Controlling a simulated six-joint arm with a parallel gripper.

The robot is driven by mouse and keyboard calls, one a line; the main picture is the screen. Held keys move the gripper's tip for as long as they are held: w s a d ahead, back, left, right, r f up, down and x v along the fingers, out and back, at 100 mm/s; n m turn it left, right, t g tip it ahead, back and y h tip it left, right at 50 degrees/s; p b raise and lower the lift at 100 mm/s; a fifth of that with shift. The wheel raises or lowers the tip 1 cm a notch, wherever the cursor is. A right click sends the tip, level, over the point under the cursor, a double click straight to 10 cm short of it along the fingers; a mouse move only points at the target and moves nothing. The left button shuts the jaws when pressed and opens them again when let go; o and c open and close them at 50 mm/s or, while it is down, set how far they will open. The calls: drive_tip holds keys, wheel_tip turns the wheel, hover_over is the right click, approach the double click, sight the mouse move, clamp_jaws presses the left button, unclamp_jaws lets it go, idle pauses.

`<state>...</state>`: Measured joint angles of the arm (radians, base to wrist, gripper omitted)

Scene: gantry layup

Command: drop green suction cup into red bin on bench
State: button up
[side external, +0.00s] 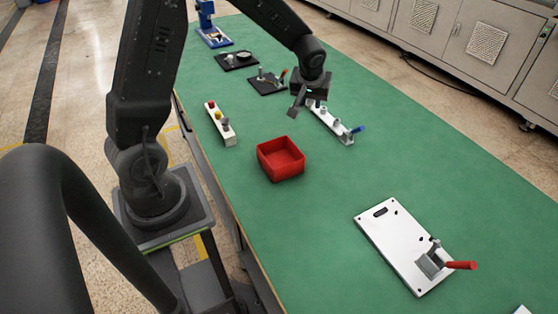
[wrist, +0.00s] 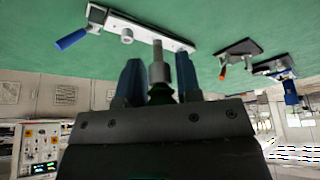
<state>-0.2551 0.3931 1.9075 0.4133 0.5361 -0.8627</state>
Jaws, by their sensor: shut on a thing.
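The green suction cup (wrist: 161,95) shows as a dark green piece between my fingers in the wrist view. My gripper (wrist: 159,65) is shut on it. Grey cylindrical parts show beside it, and I cannot tell which belong to the cup. In the side view my gripper (side external: 308,101) is over the far end of a white rail, and the cup cannot be made out there. The red bin (side external: 281,170) sits open on the green bench (side external: 330,205), nearer the camera than my gripper. Its visible inside looks empty.
The white rail (side external: 338,127) carries fittings and a blue handle beyond the bin. A white button box (side external: 222,124) stands left of it. A white plate (side external: 388,238) with a red-handled clamp lies at front right. Dark fixtures (side external: 238,61) stand farther back. Bench around the bin is clear.

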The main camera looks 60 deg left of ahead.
drive_tip(key=s+d, duration=0.5)
drive_tip(key=s, duration=0.6)
drive_tip(key=shift+f, duration=2.95)
drive_tip(key=o, duration=1.1)
drive_tip(key=v, duration=1.4)
